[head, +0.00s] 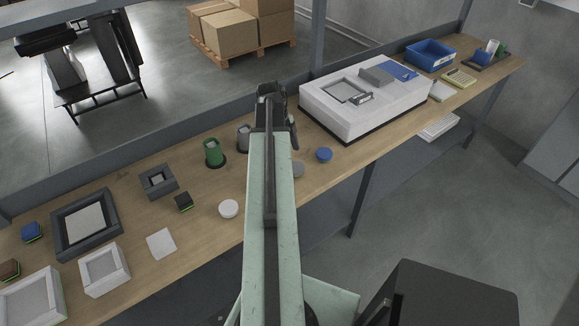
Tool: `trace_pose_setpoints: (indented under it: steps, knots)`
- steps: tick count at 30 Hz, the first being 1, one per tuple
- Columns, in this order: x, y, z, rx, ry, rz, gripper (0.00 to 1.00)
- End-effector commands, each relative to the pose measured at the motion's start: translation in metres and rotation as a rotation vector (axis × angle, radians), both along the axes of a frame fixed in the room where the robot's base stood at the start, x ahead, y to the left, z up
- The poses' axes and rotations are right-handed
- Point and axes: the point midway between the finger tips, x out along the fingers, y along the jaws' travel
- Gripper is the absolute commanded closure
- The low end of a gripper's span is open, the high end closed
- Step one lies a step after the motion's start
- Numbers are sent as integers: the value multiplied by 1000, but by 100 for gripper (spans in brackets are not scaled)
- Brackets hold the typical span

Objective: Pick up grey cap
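The grey cap (299,170) is a flat round disc on the wooden bench (200,190), just right of my arm. My arm hides part of its left side. My gripper (272,92) is dark and sits at the far end of my pale green arm, above the bench and beyond the cap in the picture. I cannot tell whether its fingers are open or shut, and nothing is visibly held.
A blue cap (324,154) lies right of the grey cap, and a white cap (228,209) lies left of my arm. A green cup (213,153) and a grey cup (243,138) stand left of my gripper. A white machine (365,105) stands to the right.

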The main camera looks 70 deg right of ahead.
Motion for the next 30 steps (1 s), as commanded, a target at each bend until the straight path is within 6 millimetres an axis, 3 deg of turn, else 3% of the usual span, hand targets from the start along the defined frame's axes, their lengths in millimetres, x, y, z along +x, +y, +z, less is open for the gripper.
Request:
trace_pose_setpoints:
  steps: [6, 11, 21, 28, 29, 30]
  knots:
    - [-9, -2, -28, 0, 0, -7, 16]
    - [-11, -3, -28, 0, 0, -8, 16]
    - [-22, -10, -78, 1, 0, -9, 16]
    - [-23, -10, -75, 0, 0, -8, 16]
    - [-23, -10, -75, 0, 0, -8, 19]
    - [-23, -10, -75, 0, 0, -8, 30]
